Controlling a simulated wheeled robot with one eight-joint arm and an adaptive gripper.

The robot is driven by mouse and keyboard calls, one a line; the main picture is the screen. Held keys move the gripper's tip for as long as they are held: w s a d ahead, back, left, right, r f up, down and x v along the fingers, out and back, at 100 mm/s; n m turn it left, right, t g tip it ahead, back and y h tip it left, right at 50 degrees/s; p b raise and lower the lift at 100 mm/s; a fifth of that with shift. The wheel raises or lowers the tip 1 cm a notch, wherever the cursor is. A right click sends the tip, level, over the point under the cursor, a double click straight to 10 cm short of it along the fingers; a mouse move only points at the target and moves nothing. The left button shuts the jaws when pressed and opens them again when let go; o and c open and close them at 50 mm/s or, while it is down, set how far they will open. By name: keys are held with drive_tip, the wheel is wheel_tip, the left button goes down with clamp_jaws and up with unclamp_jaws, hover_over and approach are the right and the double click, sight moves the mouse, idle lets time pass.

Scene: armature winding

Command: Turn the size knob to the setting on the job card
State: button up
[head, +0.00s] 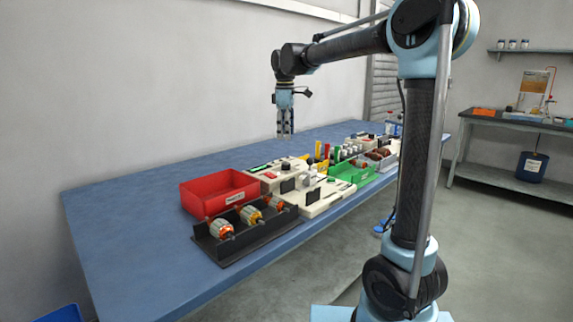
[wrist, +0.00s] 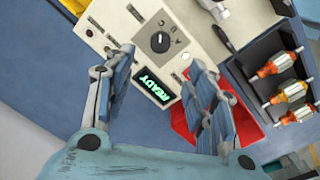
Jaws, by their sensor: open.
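The size knob (wrist: 160,42) is a round black knob with a light pointer mark on a beige panel (wrist: 126,22) in the wrist view. Letters, seemingly A, B and C, curve beside it. Which letter the mark meets is too small to tell. A dark display (wrist: 153,86) on the panel shows READY in green. My gripper (wrist: 161,60) is open and empty, its fingers either side of the knob in the picture, apparently above the panel. In the head view my gripper (head: 285,136) hangs pointing down over the blue bench. I cannot make out a job card.
A red bin (head: 219,189) and a black rack (head: 245,247) holding orange-and-white armatures stand at the near end of the blue bench (head: 125,215). A green bin (head: 349,172) and other beige units sit further along. The bench's left side is clear.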

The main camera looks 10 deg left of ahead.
sight(286, 164)
drive_tip(key=f, duration=1.2)
drive_tip(key=shift+w+f, duration=0.3)
drive_tip(key=shift+f, duration=0.05)
drive_tip(key=c, duration=1.1)
